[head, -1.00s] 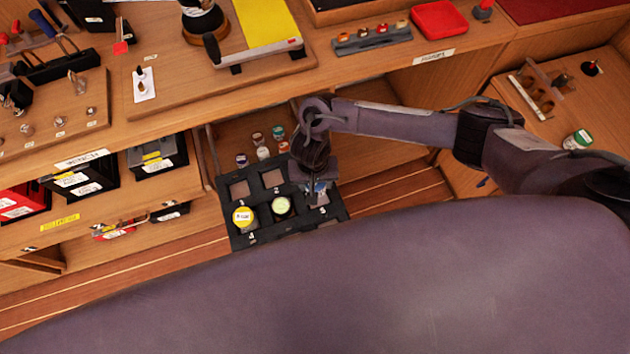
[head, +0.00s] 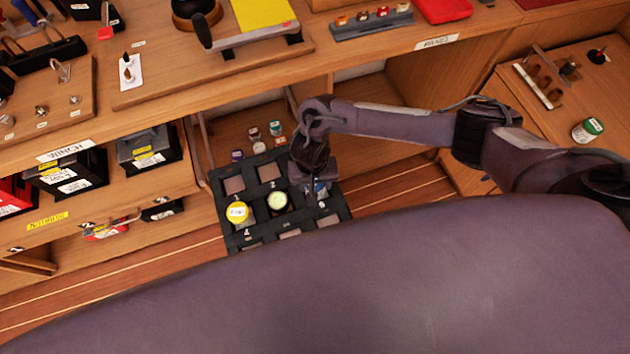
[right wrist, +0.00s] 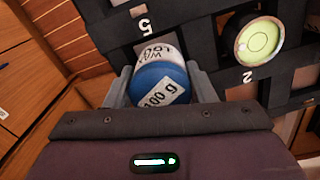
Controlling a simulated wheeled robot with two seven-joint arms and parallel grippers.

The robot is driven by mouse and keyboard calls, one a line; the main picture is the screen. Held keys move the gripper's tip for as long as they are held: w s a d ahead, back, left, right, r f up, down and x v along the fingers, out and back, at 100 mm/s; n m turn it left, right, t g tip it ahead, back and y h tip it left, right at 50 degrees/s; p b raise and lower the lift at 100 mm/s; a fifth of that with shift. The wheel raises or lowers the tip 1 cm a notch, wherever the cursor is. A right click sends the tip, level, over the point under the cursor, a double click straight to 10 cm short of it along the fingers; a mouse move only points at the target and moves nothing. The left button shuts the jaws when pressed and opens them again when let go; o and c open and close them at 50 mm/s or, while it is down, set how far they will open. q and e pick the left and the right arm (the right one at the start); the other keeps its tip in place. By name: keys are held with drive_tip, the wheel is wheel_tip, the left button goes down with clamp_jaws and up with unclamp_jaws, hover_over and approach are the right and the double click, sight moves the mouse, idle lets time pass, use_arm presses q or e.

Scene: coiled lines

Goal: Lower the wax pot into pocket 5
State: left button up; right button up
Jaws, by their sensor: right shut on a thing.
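The wax pot (right wrist: 160,78) has a blue lid marked 100 g and a white label. My right gripper (right wrist: 158,88) is shut on it, with a finger on each side. In the head view my right gripper (head: 317,188) is at the right part of the black pocket tray (head: 252,180), and the pot shows as a small blue patch (head: 320,187). In the right wrist view the 5 mark (right wrist: 145,25) is just beyond the pot. The pot hides what is under it, and I cannot tell how deep it sits. My left gripper is not in view.
A yellow-lidded pot (head: 238,212) and a green-lidded pot (head: 277,202) stand in the tray; the green one also shows in the right wrist view (right wrist: 258,40). Several small jars (head: 275,129) stand behind the tray. The wooden bench edge (head: 240,98) runs above.

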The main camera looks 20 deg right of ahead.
drive_tip(key=shift+s+f+b, duration=0.1)
drive_tip(key=shift+f+b, duration=0.25)
drive_tip(key=shift+f, duration=0.65)
drive_tip(key=o, duration=1.1)
drive_tip(key=shift+c, duration=0.2)
wheel_tip(320, 180, up, 8)
drive_tip(key=shift+a+f+p, duration=0.1)
drive_tip(key=shift+a+p, duration=0.05)
drive_tip(key=shift+p, duration=1)
